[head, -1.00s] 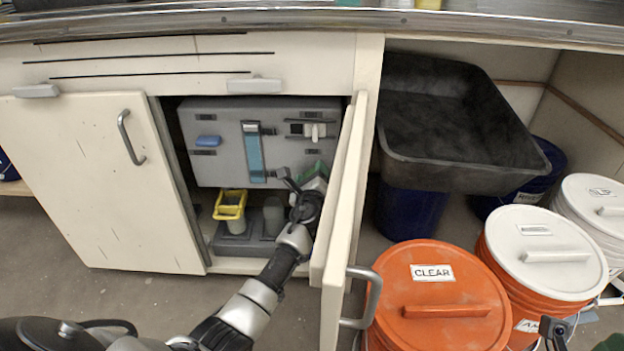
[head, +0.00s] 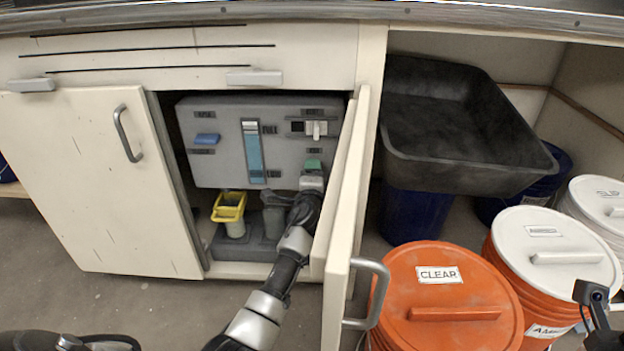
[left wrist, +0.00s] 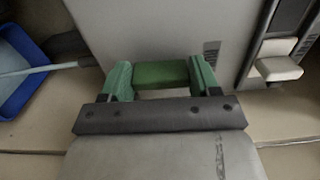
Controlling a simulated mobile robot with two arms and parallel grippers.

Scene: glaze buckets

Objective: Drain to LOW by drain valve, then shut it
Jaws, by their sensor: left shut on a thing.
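A grey panel box (head: 222,165) hangs inside the open cabinet. It carries an upright gauge strip (head: 252,150) with blue in it, a blue paddle (head: 207,138) at left and a white switch (head: 316,129) at upper right. A green handle (left wrist: 160,74) sits low on the panel's right side. My left gripper (head: 313,168) is at this handle; in the left wrist view, its green fingers (left wrist: 162,80) are on either side of it, shut on it. My right gripper's fingers are out of view.
The open cabinet door (head: 345,200) stands close to the right of my left arm. A yellow container (head: 229,200) is below the panel. A black tub (head: 460,170), an orange CLEAR bucket (head: 440,290) and white-lidded buckets (head: 555,245) stand right.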

